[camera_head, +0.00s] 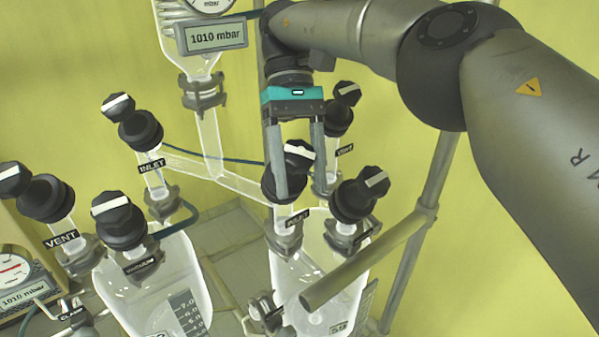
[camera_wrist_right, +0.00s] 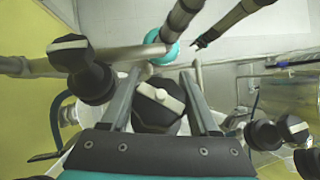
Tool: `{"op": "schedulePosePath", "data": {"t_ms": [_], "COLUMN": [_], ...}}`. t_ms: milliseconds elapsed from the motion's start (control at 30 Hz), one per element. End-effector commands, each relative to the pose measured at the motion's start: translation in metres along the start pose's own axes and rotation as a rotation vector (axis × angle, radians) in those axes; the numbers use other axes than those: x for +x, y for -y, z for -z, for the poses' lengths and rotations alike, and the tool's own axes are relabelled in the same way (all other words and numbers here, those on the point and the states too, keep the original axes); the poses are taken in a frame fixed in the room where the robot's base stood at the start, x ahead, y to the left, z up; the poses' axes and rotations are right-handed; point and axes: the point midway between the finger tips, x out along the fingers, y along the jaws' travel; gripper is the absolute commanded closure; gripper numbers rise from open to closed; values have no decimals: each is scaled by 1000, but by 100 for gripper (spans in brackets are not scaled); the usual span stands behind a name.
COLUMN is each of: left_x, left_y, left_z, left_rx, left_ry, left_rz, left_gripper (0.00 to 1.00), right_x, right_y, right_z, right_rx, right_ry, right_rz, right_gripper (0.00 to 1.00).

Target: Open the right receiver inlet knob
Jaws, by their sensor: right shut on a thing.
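The right receiver inlet knob (camera_head: 298,154) is black with a white bar on its face and sits on a black valve above the right glass receiver (camera_head: 345,300). A small label below it is partly readable. My right gripper (camera_head: 298,190), with a teal band, reaches down from above with one finger on each side of this knob and is shut on it. In the right wrist view the knob (camera_wrist_right: 157,115) shows between the fingers (camera_wrist_right: 162,75), its white bar slanting down to the right. In the head view its bar slants differently from the neighbouring knobs' bars. My left gripper is not in view.
Close neighbours are a right knob (camera_head: 374,182), a vent knob (camera_head: 347,94) behind, and the left receiver's inlet knob (camera_head: 118,105). A grey metal rod (camera_head: 370,262) crosses in front of the right receiver. A pressure display (camera_head: 212,37) reads 1010 mbar.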

Motion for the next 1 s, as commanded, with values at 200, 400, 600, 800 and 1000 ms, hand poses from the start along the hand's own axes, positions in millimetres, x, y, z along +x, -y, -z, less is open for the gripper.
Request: {"op": "schedulePosePath", "data": {"t_ms": [200,400,600,800,1000], "left_x": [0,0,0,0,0], "left_y": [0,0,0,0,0], "left_z": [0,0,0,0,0], "left_rx": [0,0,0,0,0], "left_ry": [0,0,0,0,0], "left_rz": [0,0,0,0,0], "left_gripper": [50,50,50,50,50], "right_x": [2,2,3,2,1], "right_y": [0,0,0,0,0], "right_z": [1,1,1,1,0], "right_rx": [-11,-12,-12,-12,-11], "right_ry": [3,3,4,3,2], "right_rz": [-20,-22,-22,-21,-21], "right_gripper": [94,94,36,14,8]}}
